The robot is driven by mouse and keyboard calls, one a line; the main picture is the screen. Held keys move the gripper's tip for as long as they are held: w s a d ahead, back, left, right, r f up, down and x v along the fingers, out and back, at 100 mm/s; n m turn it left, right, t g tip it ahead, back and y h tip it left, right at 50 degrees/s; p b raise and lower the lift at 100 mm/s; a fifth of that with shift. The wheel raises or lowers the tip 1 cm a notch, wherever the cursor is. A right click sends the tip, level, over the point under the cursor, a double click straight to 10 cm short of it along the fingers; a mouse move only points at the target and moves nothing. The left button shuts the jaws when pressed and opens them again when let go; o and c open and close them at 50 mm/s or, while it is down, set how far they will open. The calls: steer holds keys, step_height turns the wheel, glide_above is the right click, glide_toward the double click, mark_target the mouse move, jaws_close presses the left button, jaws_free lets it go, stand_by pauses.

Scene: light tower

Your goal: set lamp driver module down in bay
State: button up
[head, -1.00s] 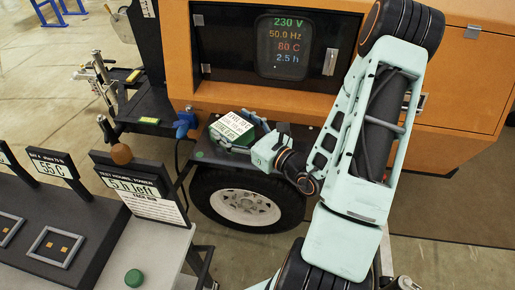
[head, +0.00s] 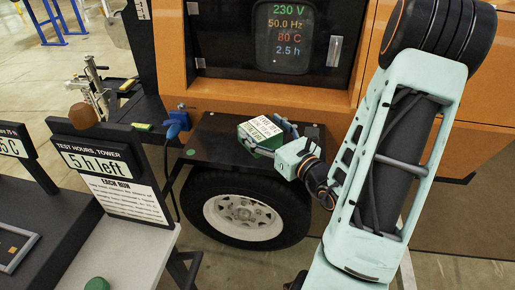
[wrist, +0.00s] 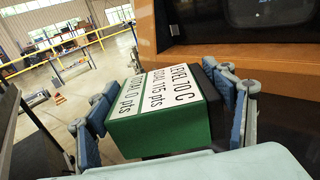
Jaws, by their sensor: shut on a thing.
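The green box-shaped module (head: 262,134) has a white printed label on top. My gripper (head: 270,138) is shut on it, with fingers along its sides. In the head view the module is over the black shelf (head: 212,142) above the wheel; I cannot tell whether it touches the shelf. In the wrist view the module (wrist: 160,105) sits between the blue-grey finger pads of my gripper (wrist: 165,108), its label reading "LEVEL 70 C" and "TOTAL 0 pts". I cannot tell which place is the bay.
The orange cabinet (head: 270,98) with a lit display (head: 288,30) stands behind the shelf. A blue plug (head: 177,122) is left of it. A bench (head: 120,250) with a sign (head: 112,170) and a green button (head: 97,284) is at lower left. The tyre (head: 245,208) is below.

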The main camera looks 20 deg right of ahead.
mark_target(258, 122)
steer(key=shift+w+d+f, duration=0.25)
steer(key=shift+w, duration=0.05)
steer(key=w+d+f+b, duration=0.1)
steer(key=w+f, duration=0.2)
steer(key=w, duration=0.1)
steer(key=w+d+f+b, duration=0.1)
steer(key=w+f, duration=0.1)
steer(key=w, duration=0.2)
steer(key=w+d+f+b, duration=0.1)
steer(key=w+f, duration=0.2)
steer(key=w, duration=0.1)
steer(key=shift+w+d+f+b, duration=0.1)
steer(key=shift+d+f+b, duration=0.05)
steer(key=shift+f+b, duration=0.2)
steer(key=shift+w+f, duration=0.2)
steer(key=shift+f, duration=0.05)
steer(key=shift+w+f+b, duration=0.15)
steer(key=shift+f+b, duration=0.55)
steer(key=shift+f, duration=1)
steer(key=shift+f, duration=0.1)
steer(key=o, duration=1.9)
steer(key=shift+f, duration=0.1)
